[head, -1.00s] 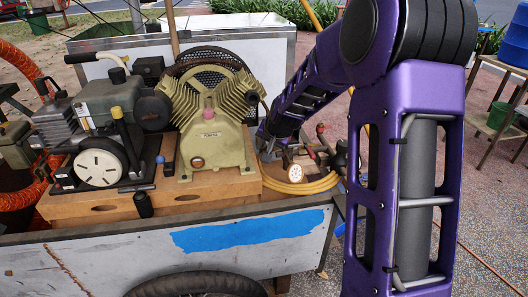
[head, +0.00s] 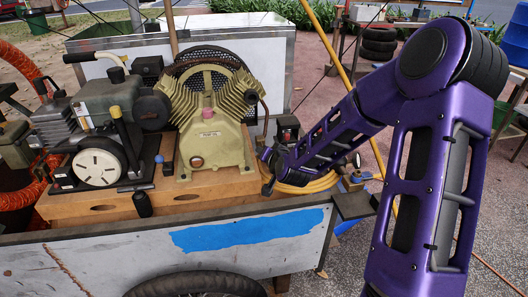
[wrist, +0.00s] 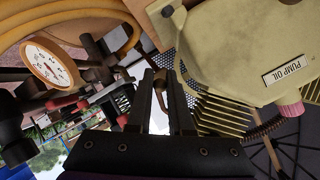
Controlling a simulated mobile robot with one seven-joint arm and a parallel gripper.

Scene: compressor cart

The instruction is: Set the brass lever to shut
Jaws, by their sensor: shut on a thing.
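My gripper (wrist: 163,95) is shut on a narrow brownish piece (wrist: 160,88), which looks like the brass lever. It shows between the two dark fingers in the wrist view. The fingers hide part of it, so I cannot tell its full shape or exact setting. In the head view my gripper (head: 267,178) is low at the right side of the cream compressor pump (head: 214,145), and the lever is hidden there. The pump, labelled PUMP OIL, also shows in the wrist view (wrist: 240,50), to the right of the fingers.
A round white gauge (wrist: 48,62) and red-handled fittings (wrist: 62,104) lie left of the fingers in the wrist view. A coiled yellow hose (head: 305,186) lies beside the wooden base (head: 110,206). Paved ground is free right of the cart.

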